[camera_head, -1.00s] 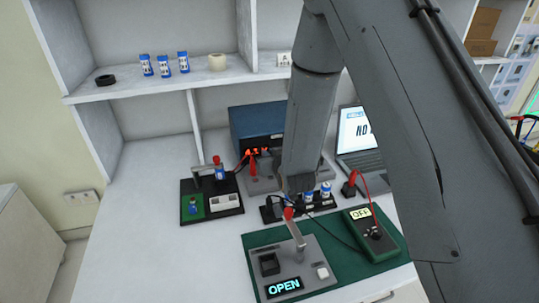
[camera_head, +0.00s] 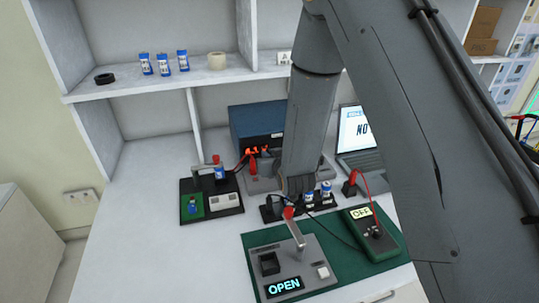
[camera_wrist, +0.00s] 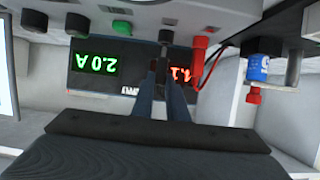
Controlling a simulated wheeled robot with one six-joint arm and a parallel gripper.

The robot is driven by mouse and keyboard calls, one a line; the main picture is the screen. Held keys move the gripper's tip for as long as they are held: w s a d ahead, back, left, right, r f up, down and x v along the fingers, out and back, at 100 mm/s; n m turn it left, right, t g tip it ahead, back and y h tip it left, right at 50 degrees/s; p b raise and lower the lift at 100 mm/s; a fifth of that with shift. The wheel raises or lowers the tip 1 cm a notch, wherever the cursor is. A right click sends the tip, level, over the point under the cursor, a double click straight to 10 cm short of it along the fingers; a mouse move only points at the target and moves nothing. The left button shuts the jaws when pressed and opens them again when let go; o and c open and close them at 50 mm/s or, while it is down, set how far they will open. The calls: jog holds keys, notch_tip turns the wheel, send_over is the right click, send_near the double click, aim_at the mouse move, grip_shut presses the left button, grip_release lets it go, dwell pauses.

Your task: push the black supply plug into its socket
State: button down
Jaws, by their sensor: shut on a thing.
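The power supply is a blue box (camera_head: 256,122) at the back of the bench. In the wrist view its front looks upside down, with a green 2.0 A display (camera_wrist: 97,63) and a partly covered red display (camera_wrist: 184,68). My gripper (camera_wrist: 161,62) is shut on the black plug (camera_wrist: 165,38), a dark narrow piece at the fingertips in front of the supply's panel. A red plug (camera_wrist: 200,50) with a red lead stands beside it. I cannot make out the black socket or how deep the plug sits. In the head view my arm hides the gripper.
A lever switch with an OPEN display (camera_head: 284,286) and a green multimeter reading OFF (camera_head: 373,238) lie at the front. A black tray (camera_head: 228,210) is at the left, a laptop (camera_head: 362,160) at the right. The left bench surface is clear.

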jog(key=shift+f+b, duration=0.65)
jog(key=shift+f, duration=0.35)
jog(key=c, duration=1.7)
grip_release()
jog(key=shift+o, duration=0.2)
jog(key=b+v, duration=0.1)
jog(key=v, duration=0.6)
jog(key=shift+s+r, duration=0.15)
jog(key=shift+s, duration=0.2)
